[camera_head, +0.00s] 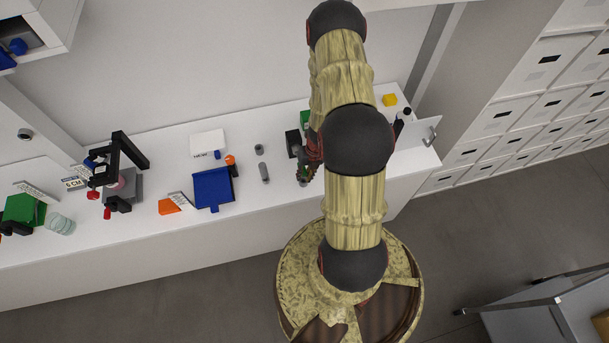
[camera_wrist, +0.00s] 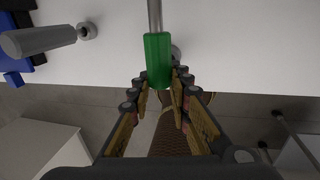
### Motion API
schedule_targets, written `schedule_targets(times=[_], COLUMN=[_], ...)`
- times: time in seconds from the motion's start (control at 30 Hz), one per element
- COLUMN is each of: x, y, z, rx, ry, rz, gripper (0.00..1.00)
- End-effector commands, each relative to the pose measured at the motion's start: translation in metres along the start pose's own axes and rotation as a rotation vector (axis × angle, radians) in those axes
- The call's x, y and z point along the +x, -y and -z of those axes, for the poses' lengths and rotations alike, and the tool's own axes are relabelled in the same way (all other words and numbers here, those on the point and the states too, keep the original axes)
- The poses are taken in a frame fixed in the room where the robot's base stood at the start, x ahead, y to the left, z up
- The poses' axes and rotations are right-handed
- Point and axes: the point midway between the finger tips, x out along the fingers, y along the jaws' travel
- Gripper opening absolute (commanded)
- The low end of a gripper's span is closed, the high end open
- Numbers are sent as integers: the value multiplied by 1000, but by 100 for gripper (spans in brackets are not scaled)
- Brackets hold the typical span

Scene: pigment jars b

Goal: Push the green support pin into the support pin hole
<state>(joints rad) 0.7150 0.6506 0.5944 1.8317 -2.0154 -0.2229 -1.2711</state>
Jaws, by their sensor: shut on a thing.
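The green support pin (camera_wrist: 158,60) has a green handle and a thin metal shaft that runs out of the top of the wrist view. My gripper (camera_wrist: 174,76) is shut on the green handle, whose lower end is between and in front of the fingertips. A small grey round piece (camera_wrist: 176,52) shows on the white surface behind the handle, partly hidden by it. I cannot tell whether it is the pin hole. In the head view my gripper (camera_head: 303,172) is over the counter's front part, partly hidden by my arm; the pin is not clear there.
A grey cylinder (camera_wrist: 40,40) and a grey ring (camera_wrist: 87,31) are to the left. A blue tray (camera_head: 213,189), black clamp frame (camera_head: 121,165) and orange wedge (camera_head: 168,207) stand further left on the white counter (camera_head: 110,239). A yellow block (camera_head: 390,100) is at the right.

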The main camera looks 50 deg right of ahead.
Motion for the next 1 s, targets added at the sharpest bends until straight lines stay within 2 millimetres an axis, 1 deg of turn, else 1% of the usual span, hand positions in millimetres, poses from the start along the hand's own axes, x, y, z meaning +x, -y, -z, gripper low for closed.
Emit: schedule_targets(times=[1.0], x=[0], y=[0], z=[-22], rx=[0], ry=[0], rz=[0], gripper=[0])
